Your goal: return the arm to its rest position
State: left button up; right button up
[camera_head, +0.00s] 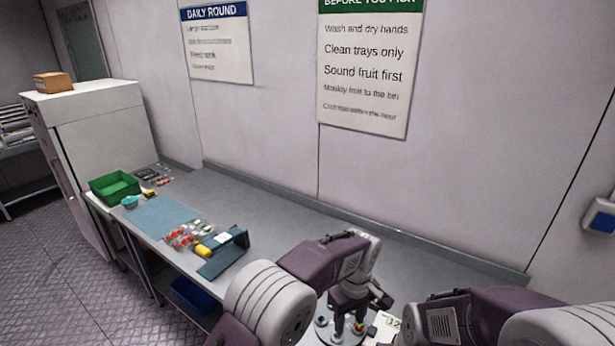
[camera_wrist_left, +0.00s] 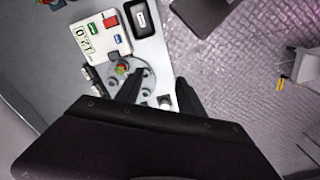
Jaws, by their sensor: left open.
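My left gripper (camera_head: 348,322) points down over a round grey plate (camera_head: 323,338) at the bottom of the head view. Its two dark fingers stand apart with nothing seen between them; the left wrist view also shows the open gripper (camera_wrist_left: 157,92). A small red and green item (camera_wrist_left: 122,69) lies on the round plate close to one finger. My left arm (camera_head: 315,262) reaches out and bends down at the wrist. My right arm (camera_head: 450,318) shows at the lower right, but its gripper is out of sight.
A white device (camera_wrist_left: 103,38) with a number display stands beside the plate. The grey bench (camera_head: 285,225) runs along the wall. On it are a green crate (camera_head: 115,187), a blue mat (camera_head: 160,216), several small red items and a dark blue stand (camera_head: 225,262). The bench middle is clear.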

pick_arm(q)
jog(key=w+a+r+n+b, duration=0.1)
jog(key=w+a+n+b, duration=0.1)
jog(key=w+a, duration=0.4)
jog(key=s+a+n+b, duration=0.15)
jog(key=a+b, duration=0.25)
jog(key=a, duration=0.6)
jog(key=s+a+f+m+b, duration=0.1)
jog(key=s+a+f+m, duration=0.3)
jog(key=s, duration=0.4)
jog(key=s+a+f+m+t+b, duration=0.1)
jog(key=s+a+f+m+b, duration=0.1)
jog(key=s+a+f+m, duration=0.2)
jog(key=shift+s+a+f+m, duration=0.35)
jog(key=shift+s+a+f, duration=1.25)
jog(key=shift+s+a, duration=0.75)
pick_arm(e)
notch_tip(320, 180, down, 10)
jog(key=w, duration=0.1)
jog(key=shift+w+f, duration=0.2)
jog(key=shift+w, duration=0.15)
